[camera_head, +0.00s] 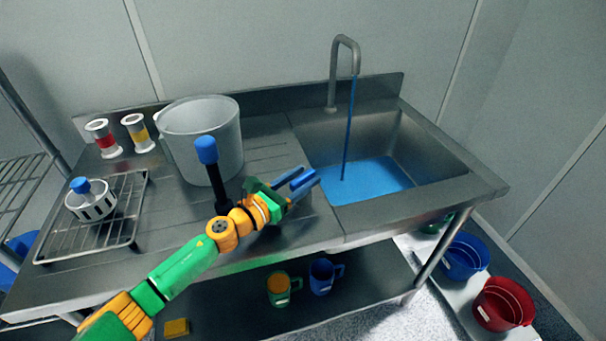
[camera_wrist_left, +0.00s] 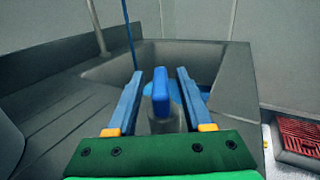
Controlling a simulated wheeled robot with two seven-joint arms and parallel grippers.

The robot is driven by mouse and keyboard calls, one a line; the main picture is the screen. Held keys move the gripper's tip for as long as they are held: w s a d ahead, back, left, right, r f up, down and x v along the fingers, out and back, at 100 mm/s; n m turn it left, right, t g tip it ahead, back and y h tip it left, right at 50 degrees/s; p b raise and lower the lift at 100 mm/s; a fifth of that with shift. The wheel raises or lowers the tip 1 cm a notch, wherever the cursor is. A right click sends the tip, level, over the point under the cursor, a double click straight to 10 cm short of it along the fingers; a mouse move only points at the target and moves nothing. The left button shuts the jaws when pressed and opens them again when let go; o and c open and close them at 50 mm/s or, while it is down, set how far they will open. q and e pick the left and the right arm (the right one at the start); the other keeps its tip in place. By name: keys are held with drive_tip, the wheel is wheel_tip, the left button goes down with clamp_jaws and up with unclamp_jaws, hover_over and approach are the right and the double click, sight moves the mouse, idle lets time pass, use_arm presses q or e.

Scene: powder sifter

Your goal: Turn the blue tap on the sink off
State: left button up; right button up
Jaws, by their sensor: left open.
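The blue tap (camera_wrist_left: 161,92) sits on a short grey post in the left wrist view, in front of the sink basin. In the head view I cannot tell the tap from the blue fingers. The grey faucet (camera_head: 345,42) stands at the back of the sink (camera_head: 436,182). A blue stream (camera_head: 349,125) runs from it into blue liquid (camera_head: 365,182) in the basin. My right gripper is not in view.
A large grey pot (camera_head: 228,135) stands on the drainboard behind my left arm. Two canisters (camera_head: 104,139) and a wire rack (camera_head: 128,222) with a blue-knobbed sifter (camera_head: 91,204) are at left. Mugs (camera_head: 322,276) sit on the lower shelf; buckets (camera_head: 503,303) stand at right.

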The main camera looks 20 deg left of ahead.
use_arm(q)
drive_tip(key=shift+w, duration=0.15)
clamp_jaws()
